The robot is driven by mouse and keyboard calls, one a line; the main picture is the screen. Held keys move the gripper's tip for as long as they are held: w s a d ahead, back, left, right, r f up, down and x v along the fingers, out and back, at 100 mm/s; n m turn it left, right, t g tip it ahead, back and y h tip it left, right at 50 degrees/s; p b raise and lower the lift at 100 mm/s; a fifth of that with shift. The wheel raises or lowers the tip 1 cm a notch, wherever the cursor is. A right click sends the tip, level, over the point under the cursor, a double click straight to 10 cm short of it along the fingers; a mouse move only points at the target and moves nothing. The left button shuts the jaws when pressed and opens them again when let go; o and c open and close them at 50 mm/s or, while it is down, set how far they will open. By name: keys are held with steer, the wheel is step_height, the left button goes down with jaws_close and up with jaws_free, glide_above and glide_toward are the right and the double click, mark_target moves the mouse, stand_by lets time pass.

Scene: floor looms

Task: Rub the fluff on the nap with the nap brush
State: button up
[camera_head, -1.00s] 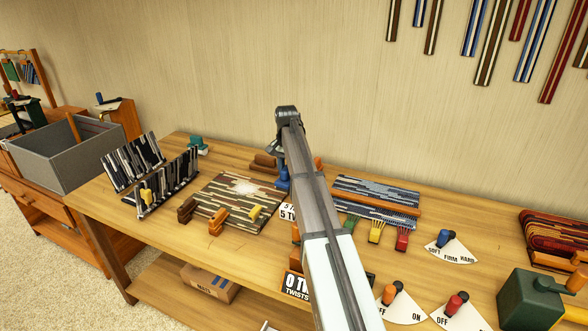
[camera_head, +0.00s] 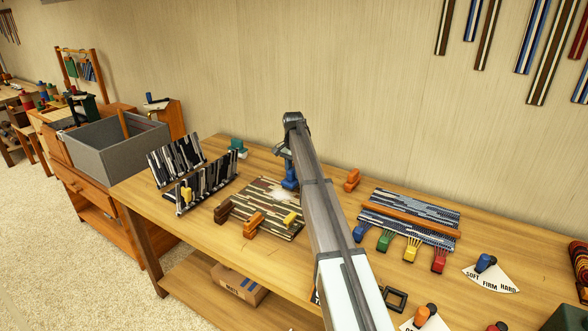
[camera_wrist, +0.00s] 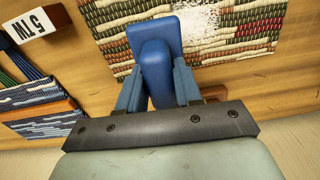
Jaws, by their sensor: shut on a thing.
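The nap is a woven mat (camera_head: 262,222) with brown, green and cream stripes, flat on the bench. A pale patch of fluff (camera_wrist: 201,22) lies on it, and part of the patch shows in the head view (camera_head: 270,187). My gripper (camera_wrist: 158,88) is shut on a blue block with a rounded handle, which looks like the nap brush (camera_wrist: 156,58). In the head view the blue brush (camera_head: 290,176) is at the mat's far right edge, beside the fluff. I cannot tell whether its underside touches anything; my arm hides part of the mat's right side.
Brown (camera_head: 224,211), orange (camera_head: 254,224) and yellow (camera_head: 290,219) pieces sit along the mat's near side. Upright striped cards (camera_head: 207,182) stand left of it. A blue-grey weave with an orange bar (camera_head: 410,221) lies to the right. A grey bin (camera_head: 118,143) stands far left.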

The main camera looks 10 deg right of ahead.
mark_target(290, 171)
step_height(290, 171, down, 6)
steer(key=shift+r, duration=0.15)
steer(key=shift+w+a+f, duration=0.4)
steer(key=shift+w+a, duration=0.3)
steer(key=shift+w, duration=0.1)
steer(key=shift+c, duration=0.3)
steer(key=shift+w+a, duration=2.95)
steer(key=shift+s+d, duration=3.65)
steer(key=shift+s, duration=0.15)
steer(key=shift+s+a, duration=0.75)
steer(key=shift+s, duration=0.05)
steer(key=shift+a, duration=0.3)
steer(key=shift+w+a, duration=3.45)
steer(key=shift+w, duration=0.2)
steer(key=shift+s+d, duration=3.55)
steer(key=shift+s, duration=0.15)
steer(key=shift+r, duration=4.2)
